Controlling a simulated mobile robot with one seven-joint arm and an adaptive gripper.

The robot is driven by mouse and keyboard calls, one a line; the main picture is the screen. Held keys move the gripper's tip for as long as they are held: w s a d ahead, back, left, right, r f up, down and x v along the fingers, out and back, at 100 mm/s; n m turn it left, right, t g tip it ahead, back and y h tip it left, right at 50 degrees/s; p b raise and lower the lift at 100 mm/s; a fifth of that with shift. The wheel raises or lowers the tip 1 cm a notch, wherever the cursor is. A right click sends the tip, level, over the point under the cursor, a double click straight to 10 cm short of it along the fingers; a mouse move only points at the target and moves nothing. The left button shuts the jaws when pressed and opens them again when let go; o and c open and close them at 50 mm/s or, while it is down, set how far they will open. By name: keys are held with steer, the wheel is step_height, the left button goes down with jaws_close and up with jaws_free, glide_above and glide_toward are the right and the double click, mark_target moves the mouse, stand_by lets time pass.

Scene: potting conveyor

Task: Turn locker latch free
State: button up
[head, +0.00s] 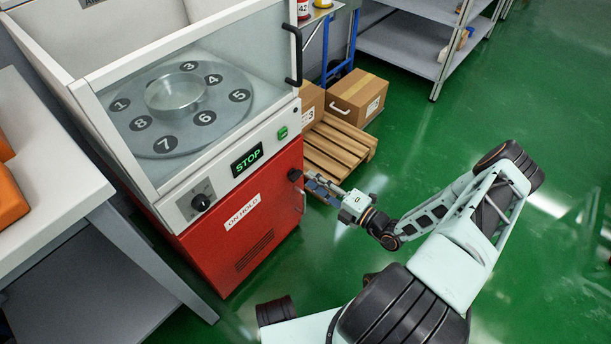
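The red locker (228,222) forms the lower part of a white machine in the head view. A dark round latch knob (295,174) sits near the top right of its front. A thin silver handle (303,203) is just below the knob. A white label on the red front reads "ON HOLD". My gripper (308,181) reaches in from the right, with its fingertips close beside the knob. I cannot tell whether they touch it. The fingers are small and seen at an angle, so their opening is unclear.
A glass-sided chamber above holds a numbered turntable (154,139). The panel has a black dial (201,202) and a green STOP display (247,160). A wooden pallet (338,150) with cardboard boxes (357,95) stands behind my gripper. A white table (45,165) is left. Green floor is open at right.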

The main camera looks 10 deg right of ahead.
steer(key=v, duration=0.7)
steer(key=shift+s+d, duration=0.2)
steer(key=shift+s, duration=0.05)
